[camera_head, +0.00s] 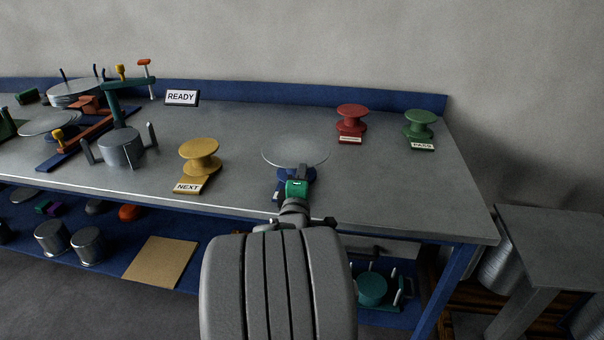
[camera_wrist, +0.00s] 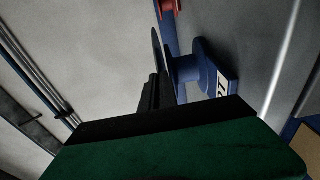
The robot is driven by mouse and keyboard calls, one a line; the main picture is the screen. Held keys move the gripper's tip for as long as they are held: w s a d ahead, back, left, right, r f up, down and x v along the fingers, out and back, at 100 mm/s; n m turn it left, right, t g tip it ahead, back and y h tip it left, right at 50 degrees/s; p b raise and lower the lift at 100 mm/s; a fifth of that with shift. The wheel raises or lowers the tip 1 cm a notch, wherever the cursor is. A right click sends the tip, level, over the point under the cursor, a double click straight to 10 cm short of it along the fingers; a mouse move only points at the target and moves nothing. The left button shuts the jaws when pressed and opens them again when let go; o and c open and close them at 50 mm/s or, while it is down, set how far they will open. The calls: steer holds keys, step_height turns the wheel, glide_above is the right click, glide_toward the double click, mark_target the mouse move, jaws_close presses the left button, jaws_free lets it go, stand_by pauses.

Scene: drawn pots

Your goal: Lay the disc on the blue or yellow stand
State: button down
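The disc (camera_head: 295,150) is a thin, pale grey round plate, lying about level over the blue stand (camera_head: 283,175). The disc hides most of that stand's top in the head view. In the wrist view the disc (camera_wrist: 156,45) shows nearly edge-on, close beside the blue stand's top (camera_wrist: 187,64); I cannot tell whether they touch. My gripper (camera_head: 297,180), with a green body, is at the disc's near edge, and its dark fingers (camera_wrist: 157,92) appear shut on that edge. The yellow stand (camera_head: 200,156) is empty, left of the disc, behind a NEXT label.
A red stand (camera_head: 352,118) and a green stand (camera_head: 420,124) with a PASS label stand empty at the back right. A grey fixture with posts (camera_head: 121,148) and other apparatus fill the left. A READY sign (camera_head: 181,97) stands at the back. The bench's right front is clear.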

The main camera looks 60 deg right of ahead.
steer(key=shift+f+b, duration=0.45)
steer(key=shift+f, duration=0.1)
steer(key=c, duration=1.6)
jaws_free()
steer(key=shift+o, duration=0.2)
steer(key=shift+a, duration=0.1)
steer(key=v, duration=0.7)
steer(key=shift+s+a+b, duration=0.15)
steer(key=shift+a+b, duration=0.1)
steer(key=shift+b, duration=0.1)
